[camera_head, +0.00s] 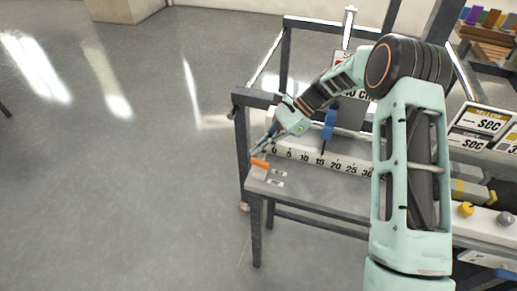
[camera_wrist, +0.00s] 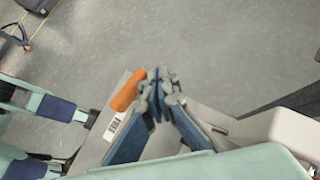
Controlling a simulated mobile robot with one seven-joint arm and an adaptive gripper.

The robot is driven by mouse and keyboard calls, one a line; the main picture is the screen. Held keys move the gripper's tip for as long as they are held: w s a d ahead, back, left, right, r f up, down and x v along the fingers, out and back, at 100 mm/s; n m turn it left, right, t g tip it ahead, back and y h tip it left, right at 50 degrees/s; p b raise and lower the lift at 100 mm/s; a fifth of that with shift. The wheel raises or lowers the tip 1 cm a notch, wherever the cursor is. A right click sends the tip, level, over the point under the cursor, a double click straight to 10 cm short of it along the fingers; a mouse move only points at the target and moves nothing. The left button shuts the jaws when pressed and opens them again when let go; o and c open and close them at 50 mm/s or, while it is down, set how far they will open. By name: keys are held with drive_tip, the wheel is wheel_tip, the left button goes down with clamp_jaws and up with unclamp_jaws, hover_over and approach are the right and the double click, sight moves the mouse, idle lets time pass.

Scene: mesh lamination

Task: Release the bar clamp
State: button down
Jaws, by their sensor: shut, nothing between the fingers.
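My gripper (camera_head: 258,149) is at the left end of the bench, low over its surface, with its fingers together and empty. In the wrist view the closed fingertips (camera_wrist: 160,76) lie just right of an orange handle-like piece (camera_wrist: 127,90); I cannot tell whether they touch. The orange piece also shows in the head view (camera_head: 260,163) at the bench's left edge. A blue upright part (camera_head: 330,123) stands behind the numbered white scale (camera_head: 318,159). I cannot tell for sure which of these parts belong to the bar clamp, and my arm hides part of the bench.
The grey bench (camera_head: 305,194) has a dark metal frame with upright posts behind it. Sign cards (camera_head: 483,122), a yellow knob (camera_head: 466,209) and a grey knob (camera_head: 505,218) are at the right. Small white labels lie near the orange piece. The floor at the left is clear.

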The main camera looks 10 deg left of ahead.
idle(0.5)
drive_tip(key=v, duration=0.7)
drive_tip(key=shift+d+r, duration=0.15)
drive_tip(key=shift+w, duration=0.15)
